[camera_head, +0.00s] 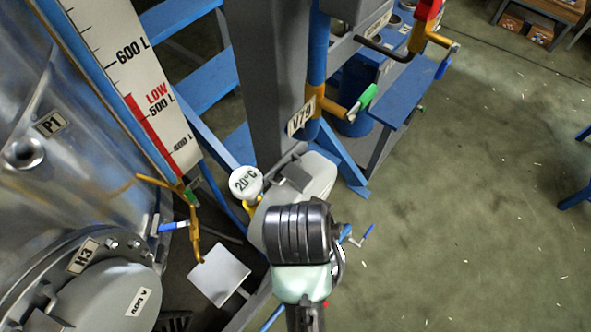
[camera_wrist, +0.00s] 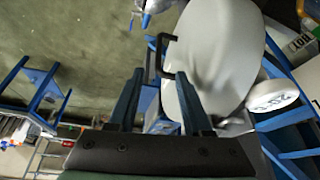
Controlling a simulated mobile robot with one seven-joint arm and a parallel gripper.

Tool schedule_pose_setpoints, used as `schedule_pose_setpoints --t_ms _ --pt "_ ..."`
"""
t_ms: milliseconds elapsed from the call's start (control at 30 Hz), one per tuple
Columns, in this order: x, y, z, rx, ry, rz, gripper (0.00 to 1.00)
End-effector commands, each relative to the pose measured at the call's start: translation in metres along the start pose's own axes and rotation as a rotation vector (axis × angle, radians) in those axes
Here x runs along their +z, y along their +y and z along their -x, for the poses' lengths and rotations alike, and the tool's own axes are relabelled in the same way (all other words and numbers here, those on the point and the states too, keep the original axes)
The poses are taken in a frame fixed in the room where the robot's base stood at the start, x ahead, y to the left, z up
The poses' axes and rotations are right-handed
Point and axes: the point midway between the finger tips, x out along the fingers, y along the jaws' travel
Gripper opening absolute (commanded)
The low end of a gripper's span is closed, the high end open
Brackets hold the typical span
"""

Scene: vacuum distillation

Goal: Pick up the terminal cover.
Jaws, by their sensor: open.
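A pale grey rounded housing (camera_head: 318,180), which looks like the terminal cover, lies just beyond my wrist in the head view, partly hidden by it. In the wrist view the same pale grey body (camera_wrist: 217,45) fills the upper right, with a dark bracket-like handle (camera_wrist: 160,58) on its left side. My gripper (camera_wrist: 160,74) is open, with two dark blue fingers apart and nothing held. The handle appears between the fingertips in the picture; how far beyond them it is I cannot tell. The right finger overlaps the housing's lower edge. The fingers are hidden in the head view.
A round 20°C gauge (camera_head: 246,182) stands close to the housing's left. A grey column (camera_head: 262,80) and a blue pipe with valve V79 (camera_head: 302,116) rise behind. A steel tank (camera_head: 75,190) is at left. Open floor (camera_head: 480,190) lies to the right.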

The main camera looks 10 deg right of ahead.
Motion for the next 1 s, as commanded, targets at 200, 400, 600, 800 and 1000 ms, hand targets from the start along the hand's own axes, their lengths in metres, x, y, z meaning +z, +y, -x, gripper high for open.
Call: schedule_pose_setpoints --t_ms 200,400,600,800,1000 --pt "0.011 0.010 -0.025 0.032 -0.035 -0.018 0.50" --pt "0.010 0.009 -0.061 0.027 -0.031 -0.017 0.50" --pt "0.010 0.009 -0.079 0.026 -0.028 -0.017 0.50" --pt "0.011 0.006 -0.091 0.026 -0.030 -0.015 0.50" --pt "0.013 0.002 -0.117 0.025 -0.028 -0.016 0.50"
